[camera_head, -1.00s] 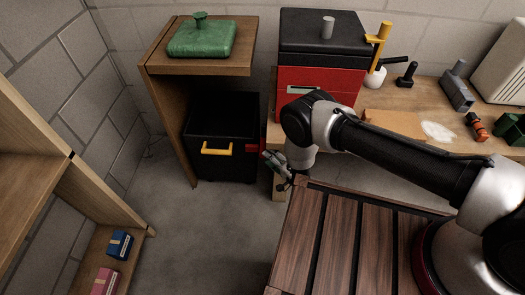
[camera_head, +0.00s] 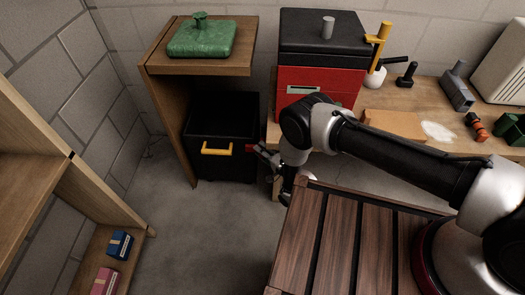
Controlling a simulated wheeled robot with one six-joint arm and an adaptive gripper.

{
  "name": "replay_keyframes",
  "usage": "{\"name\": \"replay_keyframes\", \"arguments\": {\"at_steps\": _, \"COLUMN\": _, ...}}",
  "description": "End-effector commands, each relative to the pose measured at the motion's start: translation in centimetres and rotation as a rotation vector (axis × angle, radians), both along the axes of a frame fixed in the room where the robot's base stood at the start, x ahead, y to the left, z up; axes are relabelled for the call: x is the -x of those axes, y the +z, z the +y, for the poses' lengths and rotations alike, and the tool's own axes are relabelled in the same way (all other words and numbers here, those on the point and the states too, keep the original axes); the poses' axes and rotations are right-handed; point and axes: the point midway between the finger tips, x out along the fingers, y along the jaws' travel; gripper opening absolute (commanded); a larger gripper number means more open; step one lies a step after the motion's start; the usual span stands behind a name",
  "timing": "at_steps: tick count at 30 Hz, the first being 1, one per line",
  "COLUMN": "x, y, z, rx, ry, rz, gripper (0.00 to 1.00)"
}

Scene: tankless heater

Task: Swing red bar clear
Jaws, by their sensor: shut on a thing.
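A small red bar (camera_head: 249,147) shows at the right edge of a black open-topped bin (camera_head: 207,170), which has a yellow handle (camera_head: 216,150) on its front. Most of the bar is hidden by my gripper and the bin's corner. My gripper (camera_head: 258,150) reaches left from the end of my arm and is shut on the red bar, beside the bin's right side. The fingertips are small in this view, and the exact contact is hard to make out.
The bin stands in a wooden cabinet with a green lidded item (camera_head: 202,38) on top. A red and black box (camera_head: 320,60) stands on the bench to the right. A slatted wooden surface (camera_head: 350,240) lies below my arm. The grey floor in front of the bin is clear.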

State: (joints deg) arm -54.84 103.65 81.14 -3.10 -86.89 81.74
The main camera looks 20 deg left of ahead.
Motion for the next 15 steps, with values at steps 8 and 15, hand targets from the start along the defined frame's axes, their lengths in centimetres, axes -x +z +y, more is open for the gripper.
{"name": "replay_keyframes", "arguments": {"at_steps": 8, "x": -0.1, "y": 0.0, "z": -0.3, "rx": 0.001, "ry": 0.019, "rz": 0.001, "gripper": 0.00}}
{"name": "replay_keyframes", "arguments": {"at_steps": 15, "x": -0.5, "y": 0.0, "z": -1.2, "rx": 0.002, "ry": 0.131, "rz": 0.001, "gripper": 0.00}}
